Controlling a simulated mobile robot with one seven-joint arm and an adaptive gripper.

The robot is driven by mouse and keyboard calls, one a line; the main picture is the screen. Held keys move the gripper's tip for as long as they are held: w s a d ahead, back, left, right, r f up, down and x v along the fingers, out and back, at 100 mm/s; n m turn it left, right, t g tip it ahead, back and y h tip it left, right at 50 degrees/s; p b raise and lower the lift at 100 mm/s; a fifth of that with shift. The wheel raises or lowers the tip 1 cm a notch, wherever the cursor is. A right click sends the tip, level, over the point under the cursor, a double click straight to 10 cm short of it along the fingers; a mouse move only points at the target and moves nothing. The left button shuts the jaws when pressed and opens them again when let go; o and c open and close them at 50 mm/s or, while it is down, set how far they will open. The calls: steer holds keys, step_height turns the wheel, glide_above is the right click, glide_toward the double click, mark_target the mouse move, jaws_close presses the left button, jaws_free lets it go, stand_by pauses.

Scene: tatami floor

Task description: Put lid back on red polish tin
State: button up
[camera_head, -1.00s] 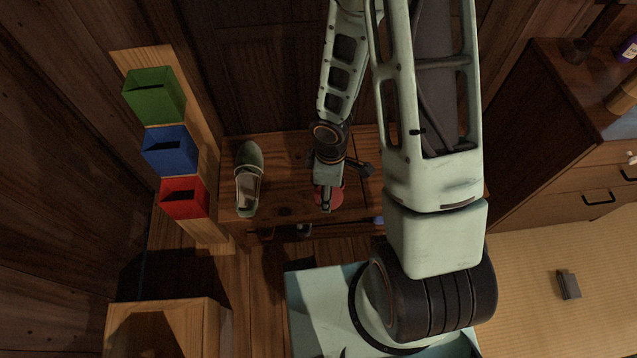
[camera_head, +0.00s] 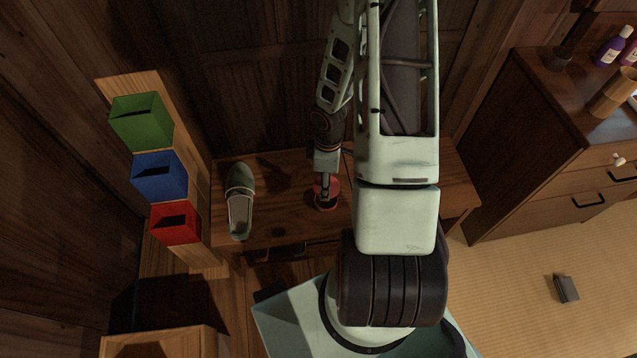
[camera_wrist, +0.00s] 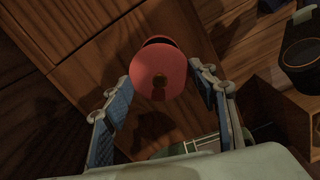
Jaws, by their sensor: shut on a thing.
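The red lid (camera_wrist: 158,76), a round disc with a dark spot near its lower edge, is between the fingertips of my gripper (camera_wrist: 159,78) in the wrist view. My gripper is shut on the lid at its two sides. Just behind the lid, a dark, red-edged round shape, apparently the open polish tin (camera_wrist: 158,40), shows as a narrow crescent. The lid covers most of it and looks offset from it. I cannot tell whether they touch. In the head view, my gripper (camera_head: 326,190) points down over the red lid and tin (camera_head: 327,201), which are hard to separate there.
The wooden bench (camera_head: 285,215) carries a green shoe (camera_head: 240,203) left of my gripper. Green (camera_head: 141,122), blue (camera_head: 160,178) and red (camera_head: 175,223) bins stand farther left. A cabinet (camera_head: 540,150) with bottles is at right. Bench surface between shoe and tin is clear.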

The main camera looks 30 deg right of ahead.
steer(key=shift+f+b, duration=2.75)
steer(key=shift+f, duration=0.4)
steer(key=shift+f, duration=0.15)
steer(key=o, duration=0.9)
steer(key=shift+c, duration=0.2)
steer(key=o, duration=0.5)
